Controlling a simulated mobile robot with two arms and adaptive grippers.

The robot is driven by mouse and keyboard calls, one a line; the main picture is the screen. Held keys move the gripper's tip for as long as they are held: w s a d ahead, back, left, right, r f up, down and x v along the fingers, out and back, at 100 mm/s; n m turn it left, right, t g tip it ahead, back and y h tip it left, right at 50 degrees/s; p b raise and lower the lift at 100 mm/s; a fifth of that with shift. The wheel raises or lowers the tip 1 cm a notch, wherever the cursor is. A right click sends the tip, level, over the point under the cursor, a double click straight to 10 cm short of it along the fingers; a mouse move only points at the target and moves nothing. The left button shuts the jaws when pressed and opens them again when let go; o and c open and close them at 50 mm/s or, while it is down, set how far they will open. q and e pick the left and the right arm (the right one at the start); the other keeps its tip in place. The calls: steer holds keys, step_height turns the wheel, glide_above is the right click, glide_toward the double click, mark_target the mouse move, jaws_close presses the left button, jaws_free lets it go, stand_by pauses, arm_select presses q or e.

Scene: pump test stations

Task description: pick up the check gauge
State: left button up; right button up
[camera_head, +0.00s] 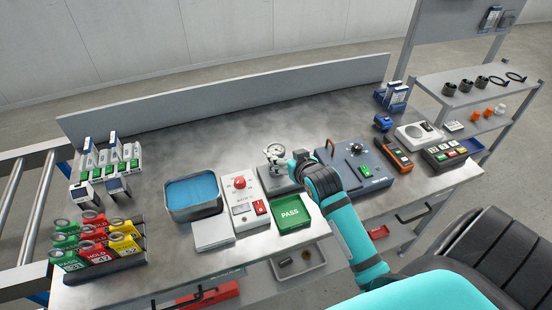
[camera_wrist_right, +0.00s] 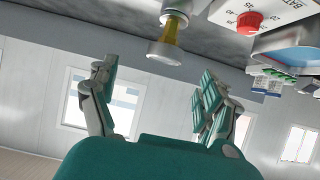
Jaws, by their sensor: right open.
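The check gauge appears to be the small round silver gauge (camera_head: 275,151) standing on a grey block (camera_head: 277,180) near the middle of the bench. In the right wrist view, which looks upside down, it shows as a round metal head (camera_wrist_right: 165,53) on a brass stem. My right gripper (camera_head: 297,159) is just to the right of the gauge in the head view. In the wrist view its fingers (camera_wrist_right: 158,72) are spread, with nothing between them; the gauge head lies beyond the fingertips. The gripper's arm hides part of the block. My left gripper is not in view.
A white panel with a red knob (camera_head: 243,205) and a green PASS tray (camera_head: 291,212) stand close to the block. A dark blue-grey unit (camera_head: 352,168) is on the right. A blue-lined basin (camera_head: 194,211) is on the left. The bench behind is clear.

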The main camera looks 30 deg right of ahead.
mark_target(278, 152)
steer(key=x, duration=0.4)
steer(key=shift+w, duration=0.1)
steer(key=p+x, duration=0.1)
steer(key=x, duration=0.1)
steer(key=a+p+x, duration=0.1)
steer(key=x, duration=0.1)
steer(key=shift+w+d+f, duration=0.15)
steer(key=shift+w+f, duration=0.15)
steer(key=shift+w, duration=0.05)
steer(key=shift+w+d+f, duration=0.1)
steer(key=shift+w+f, duration=0.1)
steer(key=shift+s, duration=0.1)
steer(key=shift+c, duration=0.4)
steer(key=shift+r, duration=0.1)
steer(key=shift+c, duration=1)
steer(key=c, duration=1.2)
steer(key=shift+c, duration=0.3)
steer(key=shift+r, duration=0.1)
